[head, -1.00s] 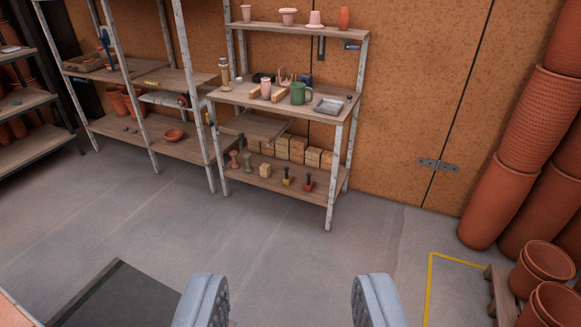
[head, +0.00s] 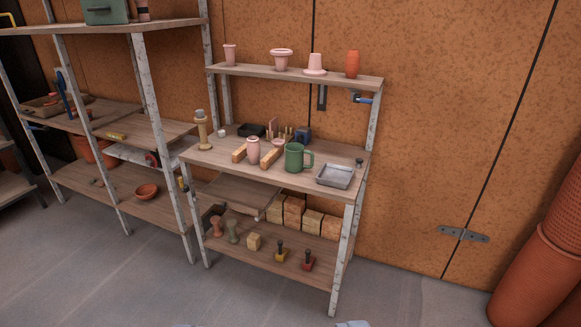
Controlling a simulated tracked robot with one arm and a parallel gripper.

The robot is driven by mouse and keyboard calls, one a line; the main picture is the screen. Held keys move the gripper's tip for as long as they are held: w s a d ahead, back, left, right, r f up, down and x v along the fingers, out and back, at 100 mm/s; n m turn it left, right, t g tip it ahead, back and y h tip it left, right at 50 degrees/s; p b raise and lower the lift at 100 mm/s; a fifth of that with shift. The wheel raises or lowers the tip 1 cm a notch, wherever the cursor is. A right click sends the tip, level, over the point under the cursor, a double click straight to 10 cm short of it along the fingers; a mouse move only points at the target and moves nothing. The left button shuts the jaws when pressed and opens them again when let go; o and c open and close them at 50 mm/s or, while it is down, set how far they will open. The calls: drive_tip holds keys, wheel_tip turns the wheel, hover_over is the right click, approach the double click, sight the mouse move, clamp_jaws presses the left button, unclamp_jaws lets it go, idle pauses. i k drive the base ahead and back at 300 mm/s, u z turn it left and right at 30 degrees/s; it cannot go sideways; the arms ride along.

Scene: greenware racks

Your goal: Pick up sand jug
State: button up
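I cannot make out a sand-coloured jug for certain. A green jug-like mug (head: 294,157) with a handle on its right stands upright on the middle board of the workbench (head: 213,160). A tan, waisted upright object (head: 203,131) with a grey top stands at that board's left end; I cannot tell what it is. My gripper (head: 268,325) shows only as two fingertip slivers at the bottom edge, wide apart with nothing seen between them. It is well in front of the bench.
A grey tray (head: 335,176), pink cup (head: 253,150) and wooden blocks lie near the mug. Pink pots and an orange vase (head: 352,64) stand on the top shelf. Stamps and blocks fill the lower shelf. Another rack stands left, terracotta pots (head: 545,250) right. Floor between is clear.

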sight(299, 159)
drive_tip(key=z, duration=0.1)
drive_tip(key=i, duration=2.6)
drive_tip(key=z, duration=0.15)
